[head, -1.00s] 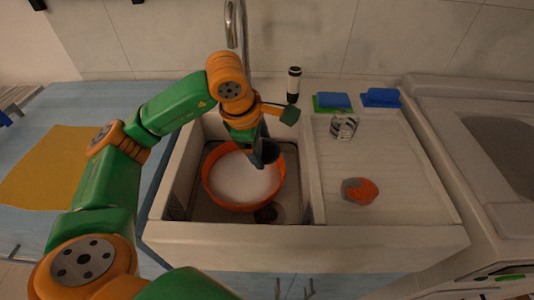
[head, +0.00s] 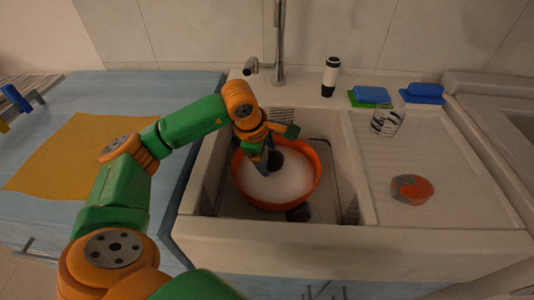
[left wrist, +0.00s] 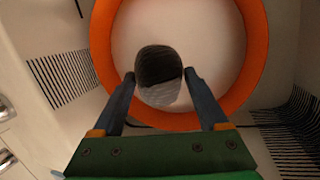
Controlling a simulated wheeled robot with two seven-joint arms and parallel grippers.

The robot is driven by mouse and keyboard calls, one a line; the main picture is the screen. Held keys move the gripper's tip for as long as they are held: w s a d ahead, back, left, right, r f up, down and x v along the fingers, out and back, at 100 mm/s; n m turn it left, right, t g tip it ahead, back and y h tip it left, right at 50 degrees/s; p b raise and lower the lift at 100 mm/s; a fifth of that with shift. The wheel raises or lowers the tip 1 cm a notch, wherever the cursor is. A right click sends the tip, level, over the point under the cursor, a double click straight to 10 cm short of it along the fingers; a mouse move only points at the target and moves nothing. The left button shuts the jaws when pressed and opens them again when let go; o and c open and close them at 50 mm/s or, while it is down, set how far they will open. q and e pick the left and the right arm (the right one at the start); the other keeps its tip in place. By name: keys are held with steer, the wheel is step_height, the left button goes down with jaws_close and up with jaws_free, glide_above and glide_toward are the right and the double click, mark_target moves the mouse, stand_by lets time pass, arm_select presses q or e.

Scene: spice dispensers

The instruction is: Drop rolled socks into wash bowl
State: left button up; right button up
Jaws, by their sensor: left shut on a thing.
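The wash bowl (head: 312,190) is orange with whitish suds inside and stands in the sink basin. In the left wrist view its rim (left wrist: 255,40) curves around the gripper's fingertips. My left gripper (head: 265,162) is over the bowl, pointing down. It is shut on a dark rolled sock (head: 276,160). In the left wrist view the rolled sock (left wrist: 158,65) sits between the two fingertips, dark on top and pale grey below. I cannot tell whether the sock touches the suds. My right gripper is not in view.
A dark round thing (head: 299,213) lies by the bowl's front; I cannot tell what it is. A glass (head: 386,120) and an orange-grey sponge-like thing (head: 412,189) are on the drainboard. A faucet (head: 278,50) and a black-and-white bottle (head: 330,77) stand behind the sink.

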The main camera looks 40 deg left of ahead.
arm_select(q)
steer(key=shift+r, duration=0.1)
steer(key=o, duration=1.3)
steer(key=shift+c, duration=0.2)
steer(key=shift+r, duration=0.1)
steer(key=v, duration=0.7)
